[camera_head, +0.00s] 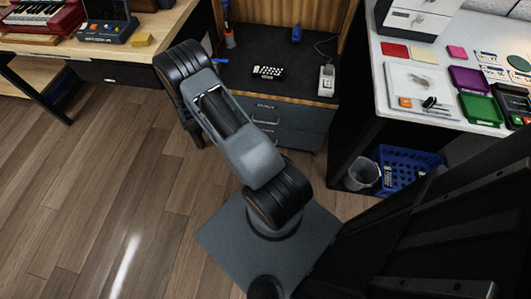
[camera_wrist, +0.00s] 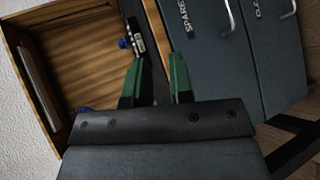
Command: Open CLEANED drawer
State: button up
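Two grey drawer fronts show in the wrist view. The nearer front (camera_wrist: 210,60) has a label beginning "SPARE" and a metal bar handle (camera_wrist: 228,18). The other front (camera_wrist: 270,60) has its own handle (camera_wrist: 288,10) and a label cut off by the frame's top edge, so I cannot read it in full. In the head view the drawer unit (camera_head: 289,121) stands under a black top, and both drawers look shut. My gripper (camera_wrist: 158,78) has green fingertips set apart with nothing between them. It is left of the handles, touching neither. My gripper is not clearly visible in the head view.
A black worktop (camera_head: 262,52) above the drawers holds a small keypad-like item (camera_head: 268,72) and a handheld device (camera_head: 326,80). A blue crate (camera_head: 404,172) and a bin (camera_head: 361,174) stand right of the drawers. Wooden floor (camera_head: 110,165) lies open to the left.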

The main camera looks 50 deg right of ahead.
jog(key=s+d+f+n+t+h+b, duration=0.1)
jog(key=s+f+n+t+b, duration=0.35)
jog(key=f, duration=1.45)
jog(key=s+d+f+t+h+b, duration=0.15)
jog(key=f+b, duration=0.55)
jog(key=f, duration=1.1)
jog(key=shift+f+b+x, duration=0.15)
jog(key=shift+b+x, duration=1.05)
jog(key=shift+x, duration=2)
jog(key=shift+f+b+x, duration=0.15)
jog(key=shift+b+x, duration=1.05)
jog(key=shift+x, duration=2.05)
jog(key=shift+a, duration=0.1)
grip_shut()
